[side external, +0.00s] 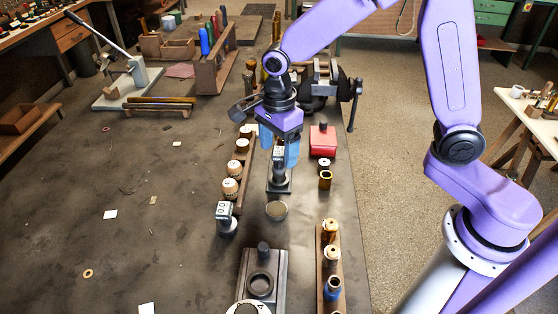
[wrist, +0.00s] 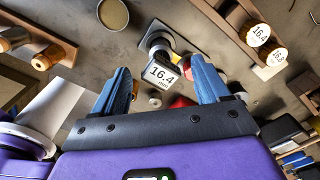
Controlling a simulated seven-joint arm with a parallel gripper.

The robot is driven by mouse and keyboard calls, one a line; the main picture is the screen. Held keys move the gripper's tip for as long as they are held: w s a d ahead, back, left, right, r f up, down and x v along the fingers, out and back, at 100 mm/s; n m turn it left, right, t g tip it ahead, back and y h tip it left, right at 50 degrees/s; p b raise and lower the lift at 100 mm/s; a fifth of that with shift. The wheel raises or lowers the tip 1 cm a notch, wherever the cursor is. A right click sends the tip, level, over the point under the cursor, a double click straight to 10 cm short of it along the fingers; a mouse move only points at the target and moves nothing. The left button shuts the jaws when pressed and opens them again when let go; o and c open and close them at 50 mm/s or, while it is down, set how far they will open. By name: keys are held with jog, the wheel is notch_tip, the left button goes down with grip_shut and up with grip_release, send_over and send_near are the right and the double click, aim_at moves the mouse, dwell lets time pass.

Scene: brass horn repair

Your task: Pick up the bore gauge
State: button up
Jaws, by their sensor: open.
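The bore gauge (side external: 279,165) seems to be the upright device with a small display on a dark square base, standing on the bench directly below my gripper (side external: 279,150). My gripper is open with nothing held.
A rack of labelled pegs (side external: 231,188) stands close to the left. A round tin (side external: 277,210) is in front. A red box (side external: 322,141) and a vise (side external: 318,88) are behind.

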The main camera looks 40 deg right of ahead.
aim_at(279, 164)
jog(key=shift+d+f, duration=0.15)
jog(key=shift+f, duration=1.6)
jog(key=c, duration=1.3)
jog(key=shift+r, duration=0.1)
jog(key=shift+r, duration=0.1)
